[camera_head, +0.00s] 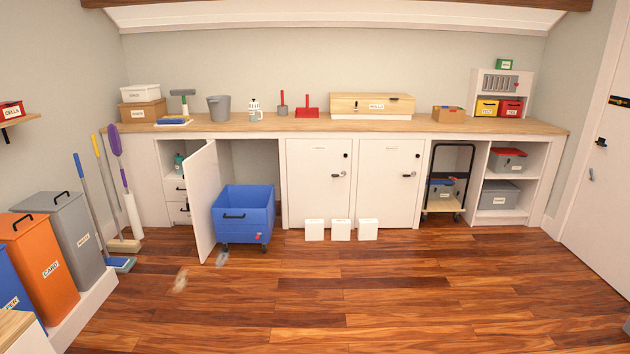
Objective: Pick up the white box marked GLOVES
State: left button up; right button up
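A white box (140,92) with a small dark label sits on top of a brown box (143,111) at the left end of the wooden counter. Its label is too small to read for sure, so I cannot confirm that it says GLOVES. Three small white boxes stand in a row on the floor before the closed cabinet doors: a left one (314,229), a middle one (341,229) and a right one (368,229). I cannot make out lettering on them. Neither of my grippers is in view.
The counter (350,124) runs along the back wall. An open cabinet door (202,202) juts out beside a blue wheeled bin (243,213). Brooms lean at the left, near the grey bin (68,236) and orange bin (40,268). The middle floor (370,290) is clear.

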aim_at(314, 228)
jog(key=i+u, duration=0.1)
jog(key=i, duration=1.9)
jog(key=i+z, duration=0.1)
jog(key=i, duration=0.35)
jog(key=i+j+z, duration=0.15)
jog(key=i, duration=0.35)
jog(key=i+j+z, duration=0.1)
jog(key=i, duration=0.35)
jog(key=i+j+z, duration=0.1)
jog(key=i, duration=0.35)
jog(key=i+j+z, duration=0.15)
jog(key=i+j, duration=0.2)
jog(key=i, duration=0.1)
